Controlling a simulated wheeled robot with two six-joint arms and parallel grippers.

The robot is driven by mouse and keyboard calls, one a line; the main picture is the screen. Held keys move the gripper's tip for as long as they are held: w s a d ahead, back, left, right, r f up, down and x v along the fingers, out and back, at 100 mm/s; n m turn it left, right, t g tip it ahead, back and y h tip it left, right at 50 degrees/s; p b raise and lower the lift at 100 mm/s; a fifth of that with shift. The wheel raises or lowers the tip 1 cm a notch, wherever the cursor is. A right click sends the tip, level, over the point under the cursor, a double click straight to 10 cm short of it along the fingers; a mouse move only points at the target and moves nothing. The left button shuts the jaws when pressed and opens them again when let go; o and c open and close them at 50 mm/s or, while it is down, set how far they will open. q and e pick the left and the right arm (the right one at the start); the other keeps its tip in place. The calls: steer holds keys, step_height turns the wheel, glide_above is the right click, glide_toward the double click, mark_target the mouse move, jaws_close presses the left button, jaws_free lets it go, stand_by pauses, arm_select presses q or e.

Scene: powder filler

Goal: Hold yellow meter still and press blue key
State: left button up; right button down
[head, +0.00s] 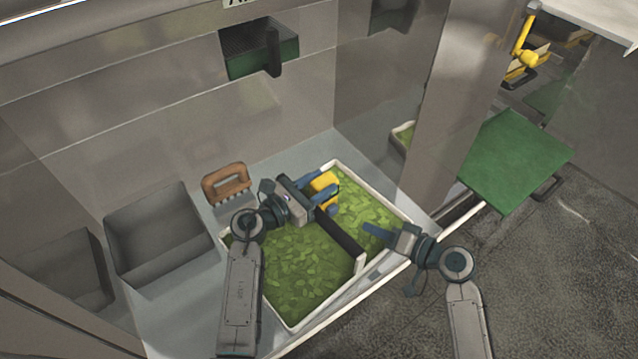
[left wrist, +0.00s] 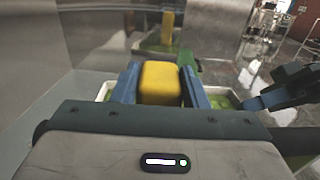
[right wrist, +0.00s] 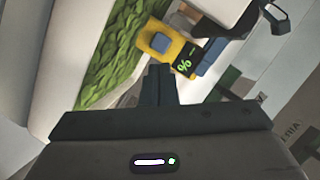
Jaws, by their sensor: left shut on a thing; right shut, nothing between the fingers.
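The yellow meter (head: 324,183) is held above the leaf-filled tray in the head view. My left gripper (head: 328,192) is shut on it, one blue finger on each side. The meter's yellow body (left wrist: 160,82) sits between the fingers in the left wrist view. In the right wrist view the meter (right wrist: 172,30) shows a blue key (right wrist: 160,42) and a dark display with a green percent sign (right wrist: 184,65). My right gripper (head: 368,230) is shut and empty, to the right of the meter and apart from it. Its closed fingertips (right wrist: 160,70) appear just below the key in the right wrist view.
A white-rimmed tray (head: 398,208) of green leaves lies below, with a black-topped divider (head: 340,238) across it. A brown-handled brush (head: 225,180) and an empty grey bin (head: 155,235) are at left. A metal panel (head: 455,90) stands behind, with a green board (head: 515,160) right.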

mark_target(332, 210)
stand_by(0.8)
steer(key=shift+s+a+f+g+h, duration=0.3)
steer(key=shift+s+a+g, duration=0.1)
steer(key=shift+g, duration=0.5)
steer(key=shift+s+a+f+m+g+h, duration=0.1)
steer(key=shift+s+f+m+g+h, duration=0.2)
steer(key=shift+g, duration=0.2)
steer(key=shift+s+d+f+m+g+h, duration=0.35)
steer(key=shift+s+f+m+g+h, duration=0.25)
steer(key=shift+m+g+h, duration=0.25)
steer(key=shift+r, duration=0.1)
steer(key=shift+w+a, duration=1.45)
steer(key=shift+w, duration=0.25)
steer(key=shift+w+a, duration=1.4)
steer(key=shift+w, duration=0.25)
steer(key=shift+w+a, duration=0.1)
steer(key=shift+w+a, duration=0.2)
